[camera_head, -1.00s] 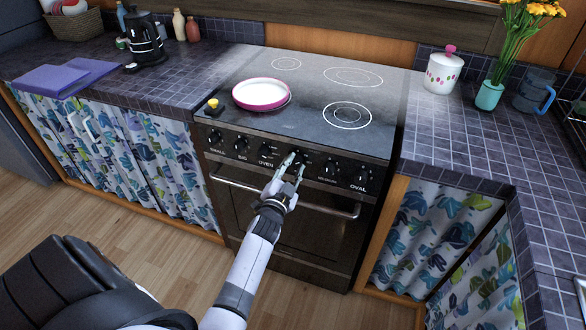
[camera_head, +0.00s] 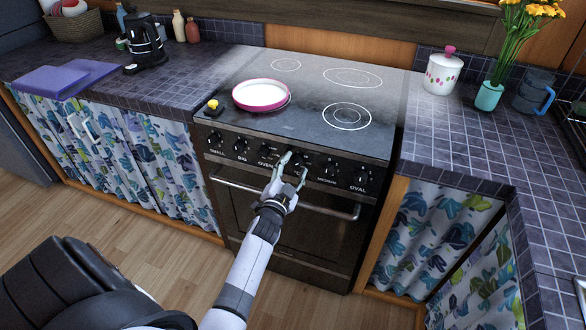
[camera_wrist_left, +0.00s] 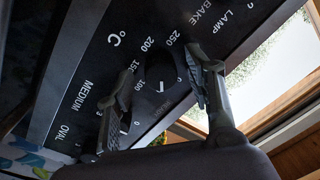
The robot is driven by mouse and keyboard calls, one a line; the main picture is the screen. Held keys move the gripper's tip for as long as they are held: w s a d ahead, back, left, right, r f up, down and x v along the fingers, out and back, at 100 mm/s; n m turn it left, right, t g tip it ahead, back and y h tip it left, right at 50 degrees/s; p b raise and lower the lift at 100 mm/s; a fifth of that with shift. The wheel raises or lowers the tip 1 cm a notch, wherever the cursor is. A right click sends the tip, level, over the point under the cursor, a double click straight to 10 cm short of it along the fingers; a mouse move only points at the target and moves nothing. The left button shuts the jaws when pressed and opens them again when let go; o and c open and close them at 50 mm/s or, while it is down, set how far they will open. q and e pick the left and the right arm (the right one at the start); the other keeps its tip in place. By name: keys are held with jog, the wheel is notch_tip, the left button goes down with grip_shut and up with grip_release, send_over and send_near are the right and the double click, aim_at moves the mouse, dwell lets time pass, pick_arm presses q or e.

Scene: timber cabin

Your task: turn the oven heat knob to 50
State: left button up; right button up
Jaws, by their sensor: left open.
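The oven (camera_head: 282,235) has a black front panel with a row of knobs. My left gripper (camera_head: 294,162) is open at this panel, between the OVEN and MEDIUM labels, and partly covers a knob there. In the left wrist view a dark knob (camera_wrist_left: 163,80) lies between the two spread fingers of my left gripper (camera_wrist_left: 165,62). White numbers 100, 150, 200 and 250, a °C mark and the words BAKE and LAMP surround it. The knob's exact setting and any finger contact are hard to tell. My right gripper is not in view.
A pink-rimmed white pan (camera_head: 261,94) sits on the cooktop (camera_head: 315,105). A small yellow-topped item (camera_head: 213,106) stands at its front left. The oven handle (camera_head: 330,209) runs below the knobs. Other knobs, such as the MEDIUM knob (camera_head: 329,169), flank the gripper.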

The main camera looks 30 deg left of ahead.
pick_arm(q)
jog(key=v, duration=1.2)
jog(key=s+d+f+g+h, duration=0.1)
jog(key=s+d+f+g, duration=0.25)
jog(key=f, duration=0.75)
jog(key=s+d+f+n+g+h, duration=0.15)
jog(key=s+d+f, duration=0.3)
jog(key=f, duration=0.65)
jog(key=s+d+f+g+h, duration=0.25)
jog(key=s+f+g, duration=0.2)
jog(key=f, duration=0.65)
jog(key=s+f+g, duration=0.2)
jog(key=s+f, duration=0.2)
jog(key=s, duration=0.5)
jog(key=s+f+g, duration=0.3)
jog(key=s+f, duration=0.2)
jog(key=s, duration=0.5)
jog(key=s+f+g, duration=0.2)
jog(key=s+f, duration=0.3)
jog(key=s, duration=0.4)
jog(key=shift+s+d+n, duration=0.2)
jog(key=shift+d+n, duration=0.1)
jog(key=shift+n, duration=0.05)
